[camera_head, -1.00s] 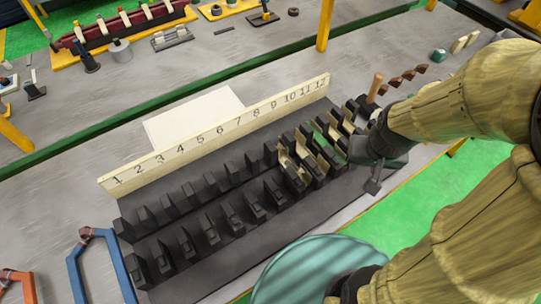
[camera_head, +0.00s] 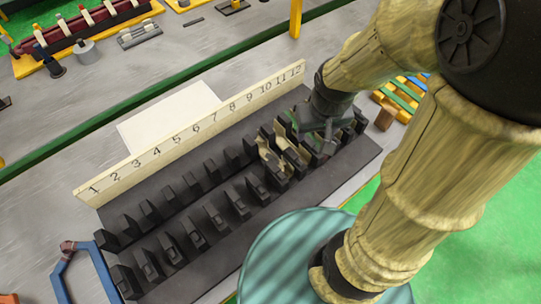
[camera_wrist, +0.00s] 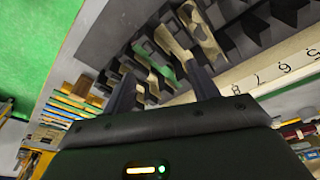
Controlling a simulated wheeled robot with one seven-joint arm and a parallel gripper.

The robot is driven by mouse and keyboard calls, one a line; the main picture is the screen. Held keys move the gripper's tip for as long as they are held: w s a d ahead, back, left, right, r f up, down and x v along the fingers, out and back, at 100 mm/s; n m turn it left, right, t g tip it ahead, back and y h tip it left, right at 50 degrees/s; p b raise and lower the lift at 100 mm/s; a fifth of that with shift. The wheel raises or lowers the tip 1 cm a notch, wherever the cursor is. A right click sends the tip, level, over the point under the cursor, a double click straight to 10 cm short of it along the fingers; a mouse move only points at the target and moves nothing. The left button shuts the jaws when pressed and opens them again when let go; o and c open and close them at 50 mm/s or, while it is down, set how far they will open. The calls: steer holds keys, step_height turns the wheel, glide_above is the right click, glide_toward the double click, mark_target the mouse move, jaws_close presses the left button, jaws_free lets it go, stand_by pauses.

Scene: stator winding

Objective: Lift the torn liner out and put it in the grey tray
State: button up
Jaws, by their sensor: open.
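The dark slotted stator block (camera_head: 185,205) lies along a cream strip numbered 1 to 12. Cream liners (camera_head: 268,155) sit in slots toward its right end; they also show in the wrist view (camera_wrist: 172,40). A green strip (camera_wrist: 165,68) shows among the dark teeth, between my fingers in the picture. I cannot tell for sure which liner is torn. My gripper (camera_head: 322,138) is open over the right end of the block, near numbers 11 and 12. Its two fingers (camera_wrist: 162,78) are apart and nothing shows held. I cannot make out the grey tray for certain.
A white sheet (camera_head: 170,115) lies behind the numbered strip (camera_head: 190,130). A blue frame (camera_head: 85,270) stands at the front left. A teal round surface (camera_head: 290,260) is at the front. A rack of coloured strips (camera_head: 405,92) is at the right.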

steer(key=w+a+n+g, duration=0.2)
steer(key=w+a+n, duration=0.3)
steer(key=a, duration=0.5)
steer(key=shift+w+n, duration=0.15)
steer(key=shift+n, duration=0.25)
steer(key=shift+d+f+b, duration=0.1)
steer(key=shift+b, duration=0.2)
glide_above(270, 154)
steer(key=s, duration=0.1)
steer(key=f, duration=1.2)
steer(key=shift+s+d, duration=0.15)
steer(key=shift+d, duration=0.15)
steer(key=f, duration=0.5)
steer(key=shift+s+a+f, duration=0.15)
steer(key=shift+s+a, duration=0.05)
steer(key=shift+a, duration=0.1)
steer(key=c, duration=0.9)
